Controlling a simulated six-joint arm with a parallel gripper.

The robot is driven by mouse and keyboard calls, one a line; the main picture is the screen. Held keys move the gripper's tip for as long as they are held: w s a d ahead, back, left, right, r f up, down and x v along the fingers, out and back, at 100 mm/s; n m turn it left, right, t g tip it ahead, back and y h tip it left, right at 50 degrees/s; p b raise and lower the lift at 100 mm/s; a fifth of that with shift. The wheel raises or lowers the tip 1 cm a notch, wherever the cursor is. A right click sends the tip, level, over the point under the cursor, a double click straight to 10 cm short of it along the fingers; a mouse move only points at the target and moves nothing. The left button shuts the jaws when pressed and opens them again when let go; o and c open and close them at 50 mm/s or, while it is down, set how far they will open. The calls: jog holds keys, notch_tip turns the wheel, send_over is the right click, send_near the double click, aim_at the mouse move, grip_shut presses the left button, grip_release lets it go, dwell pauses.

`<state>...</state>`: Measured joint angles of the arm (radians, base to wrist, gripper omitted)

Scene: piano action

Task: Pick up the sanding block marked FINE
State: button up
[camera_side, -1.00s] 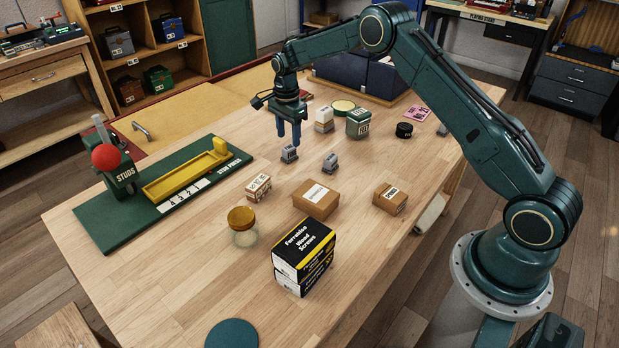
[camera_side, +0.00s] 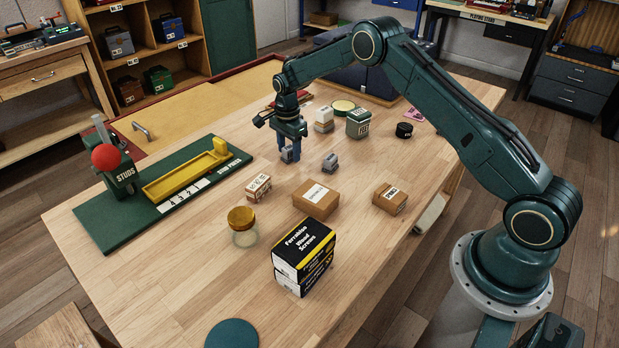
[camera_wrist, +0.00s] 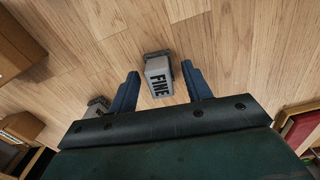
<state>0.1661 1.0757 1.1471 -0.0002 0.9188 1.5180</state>
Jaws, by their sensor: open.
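The sanding block marked FINE (camera_wrist: 158,77) is a small grey block, seen in the wrist view between my two blue fingers, with bare wood showing on both sides of it. In the side view the block (camera_side: 289,155) is partly hidden by my gripper (camera_side: 290,149), which is low over the table around it. My gripper also shows in the wrist view (camera_wrist: 160,83), its fingers apart, one on each side of the block. A second, similar grey block (camera_side: 330,162) stands to the right, and it also shows at the left in the wrist view (camera_wrist: 97,107).
A cardboard box (camera_side: 316,199) and a smaller box (camera_side: 258,187) stand in front of the gripper. A white-topped block (camera_side: 324,119) and a green tin (camera_side: 358,124) stand behind. The green stud press (camera_side: 120,212) is at the left. Wood between is bare.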

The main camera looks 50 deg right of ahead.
aim_at(289, 147)
grip_shut()
jog(key=shift+r, duration=0.15)
notch_tip(289, 147, up, 20)
dwell(0.8)
dwell(0.5)
